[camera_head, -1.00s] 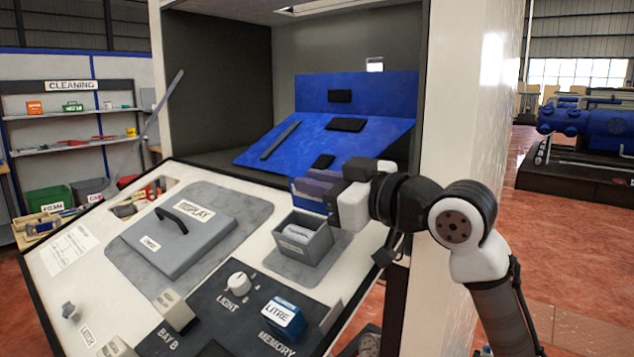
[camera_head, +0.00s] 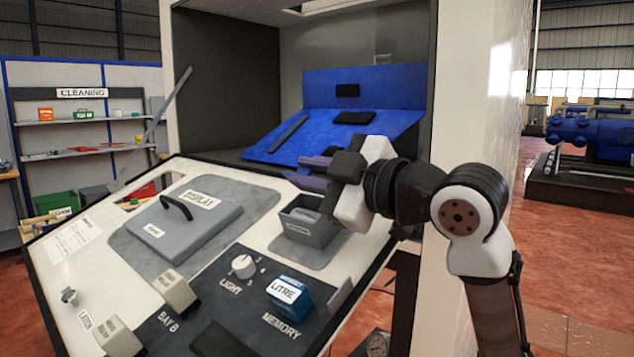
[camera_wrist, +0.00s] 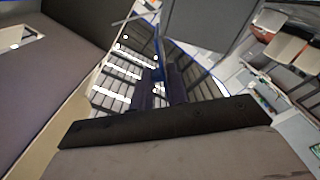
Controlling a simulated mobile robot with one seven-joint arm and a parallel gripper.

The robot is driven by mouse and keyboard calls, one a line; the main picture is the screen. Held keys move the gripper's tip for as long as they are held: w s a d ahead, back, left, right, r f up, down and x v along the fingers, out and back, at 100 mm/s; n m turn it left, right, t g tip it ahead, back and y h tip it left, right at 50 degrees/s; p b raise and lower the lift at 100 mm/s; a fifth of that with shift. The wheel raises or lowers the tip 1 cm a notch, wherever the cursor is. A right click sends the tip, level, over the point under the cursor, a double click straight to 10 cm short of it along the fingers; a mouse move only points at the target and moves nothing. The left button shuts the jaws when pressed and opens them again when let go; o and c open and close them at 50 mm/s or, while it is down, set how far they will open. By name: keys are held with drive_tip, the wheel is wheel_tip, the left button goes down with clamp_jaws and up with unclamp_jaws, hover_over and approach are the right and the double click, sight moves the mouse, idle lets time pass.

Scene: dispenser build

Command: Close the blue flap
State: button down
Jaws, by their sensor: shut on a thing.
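My gripper (camera_head: 312,173) is in front of the right end of the blue sloped board, above the control panel. Its two purple-grey fingers point left and are closed together. In the wrist view, the fingers (camera_wrist: 162,90) have a thin blue piece (camera_wrist: 159,60) between them, seen nearly edge-on; I take it for the blue flap. The head view does not show the flap clearly, as the fingers and wrist cover that spot. I cannot tell its angle or where its hinge is.
The blue sloped board (camera_head: 310,139) with black blocks is in the cabinet. On the panel are a grey open box (camera_head: 315,232) just below my gripper, a grey DISPLAY lid (camera_head: 183,235) with a handle, a knob (camera_head: 243,266) and a blue LITRE block (camera_head: 289,293). The cabinet's white side wall is behind my arm.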

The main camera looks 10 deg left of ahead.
sight(303, 221)
drive_tip(key=n+b, duration=0.1)
drive_tip(key=f+n+b, duration=0.1)
drive_tip(key=n, duration=0.1)
drive_tip(key=s+f+n+b, duration=0.1)
drive_tip(key=shift+s+a, duration=0.1)
drive_tip(key=shift+a, duration=0.2)
drive_tip(key=shift+s+a+f+n+b, duration=0.1)
drive_tip(key=shift+f+n+b, duration=0.25)
drive_tip(key=shift+n, duration=0.55)
drive_tip(key=shift+s+f+n+b, duration=0.15)
drive_tip(key=shift+n+b, duration=0.3)
drive_tip(key=shift+n, duration=0.45)
drive_tip(key=c, duration=1.4)
unclamp_jaws()
drive_tip(key=shift+f, duration=0.1)
drive_tip(key=shift+c, duration=0.2)
